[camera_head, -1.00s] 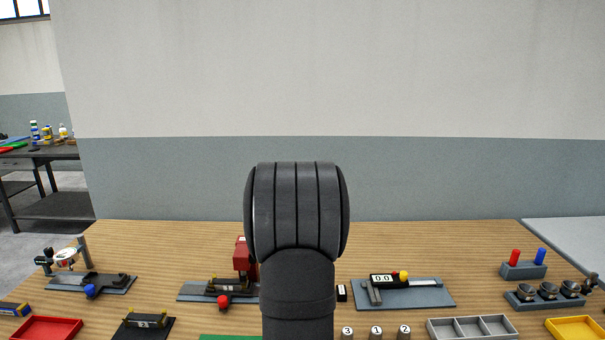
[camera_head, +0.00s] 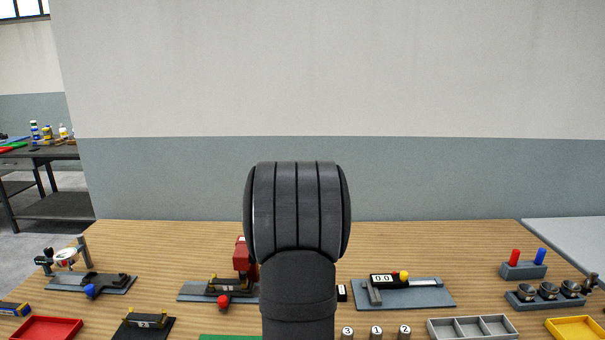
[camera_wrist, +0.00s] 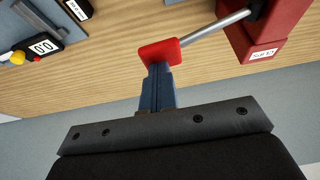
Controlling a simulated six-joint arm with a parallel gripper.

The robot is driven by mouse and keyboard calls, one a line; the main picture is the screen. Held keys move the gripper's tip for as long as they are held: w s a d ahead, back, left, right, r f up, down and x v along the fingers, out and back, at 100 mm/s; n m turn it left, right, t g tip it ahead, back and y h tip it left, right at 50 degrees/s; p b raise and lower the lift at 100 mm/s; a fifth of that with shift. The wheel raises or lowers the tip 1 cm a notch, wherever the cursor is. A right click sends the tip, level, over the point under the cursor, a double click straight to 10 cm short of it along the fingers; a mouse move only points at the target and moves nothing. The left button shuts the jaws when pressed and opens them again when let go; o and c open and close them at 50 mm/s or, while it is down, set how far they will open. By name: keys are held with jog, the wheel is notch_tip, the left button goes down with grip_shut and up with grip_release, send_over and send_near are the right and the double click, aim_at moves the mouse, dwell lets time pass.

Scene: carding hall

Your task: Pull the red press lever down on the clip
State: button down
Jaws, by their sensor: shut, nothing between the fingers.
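The red press (camera_head: 241,255) stands on the bench left of my arm in the head view; its lever is hidden behind the arm there. In the wrist view the press body (camera_wrist: 268,25) is at the upper right. A grey rod runs from it to the red lever handle (camera_wrist: 158,52). My gripper (camera_wrist: 158,72) is shut and empty, its tips right at the handle; I cannot tell whether they touch it. A dark clip holder (camera_head: 228,286) with a yellowish strip sits below the press in the head view. My arm hides the gripper there.
A caliper on a grey plate (camera_head: 425,298) lies right of my arm, with numbered pegs (camera_head: 376,332) in front. A blue-knobbed fixture (camera_head: 92,285) is at the left. A grey divided tray (camera_head: 472,328) and a yellow tray (camera_head: 575,328) are at the front right.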

notch_tip(320, 180, up, 9)
dwell(1.0)
jog(key=shift+f, duration=0.15)
jog(key=shift+f, duration=3)
